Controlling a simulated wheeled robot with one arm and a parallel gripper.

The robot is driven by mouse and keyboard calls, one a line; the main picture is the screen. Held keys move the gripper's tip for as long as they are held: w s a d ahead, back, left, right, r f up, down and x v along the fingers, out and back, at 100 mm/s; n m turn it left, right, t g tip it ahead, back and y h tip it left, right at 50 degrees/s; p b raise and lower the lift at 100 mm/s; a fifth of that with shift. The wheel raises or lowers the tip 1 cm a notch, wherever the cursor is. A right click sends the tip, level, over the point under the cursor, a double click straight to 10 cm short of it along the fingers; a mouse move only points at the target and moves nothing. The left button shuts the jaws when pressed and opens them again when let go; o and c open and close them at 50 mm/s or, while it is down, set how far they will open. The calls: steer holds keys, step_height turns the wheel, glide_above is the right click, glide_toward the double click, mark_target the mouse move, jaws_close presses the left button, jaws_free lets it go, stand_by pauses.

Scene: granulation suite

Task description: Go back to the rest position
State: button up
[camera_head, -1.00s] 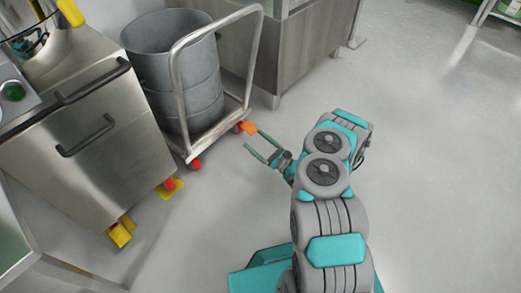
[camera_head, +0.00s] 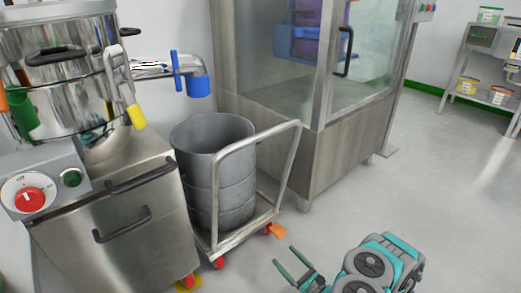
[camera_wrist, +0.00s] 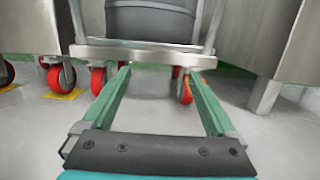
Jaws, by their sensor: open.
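My gripper (camera_head: 296,270) is at the bottom of the head view, low over the floor in front of the cart. Its two green fingers are apart with nothing between them. In the wrist view the gripper (camera_wrist: 158,88) is also open and empty, its fingers pointing at the cart's lower frame and red-wheeled casters. Part of my arm shows at the bottom right of the head view; the rest of it is cut off by the frame.
A metal cart (camera_head: 237,237) carries a grey drum (camera_head: 213,170). A steel machine (camera_head: 125,235) stands at left, a glass-fronted cabinet (camera_head: 338,160) behind. A shelf (camera_head: 474,88) with tubs is at far right. Floor (camera_head: 440,190) at right is clear.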

steer(key=s+a+r+n+g+y+p, duration=0.1)
steer(key=a+r+n+g+y, duration=0.5)
steer(key=r, duration=0.5)
steer(key=s+a+r+n+g+y+p, duration=0.2)
steer(key=a+r+n+g+y, duration=0.15)
steer(key=a+r, duration=0.65)
steer(key=s+a+r+n+g+h+p, duration=0.1)
steer(key=s+a+r+n+g, duration=0.1)
steer(key=s+r+n+g, duration=0.5)
steer(key=s+a+r+n+g+h+p, duration=0.1)
steer(key=s+a+r+n+g+h, duration=0.2)
steer(key=s+r+g, duration=0.4)
steer(key=s+d+r+n+h+p, duration=0.1)
steer(key=s+d+r+n+h, duration=0.2)
steer(key=s, duration=0.4)
steer(key=s+d+r+n+h+p, duration=0.1)
steer(key=s+r+n+h+p, duration=0.15)
steer(key=s+n+h, duration=0.35)
steer(key=s+d+r+t+h+p, duration=0.1)
steer(key=s+d+h, duration=0.3)
steer(key=d, duration=0.4)
steer(key=s+d+r+t+h+p, duration=0.1)
steer(key=s+d+r+t+h, duration=0.2)
steer(key=d, duration=0.6)
steer(key=shift+s+t+h+p, duration=0.3)
steer(key=shift+s+t+h, duration=0.1)
steer(key=shift+t+h, duration=0.3)
steer(key=shift+r, duration=0.1)
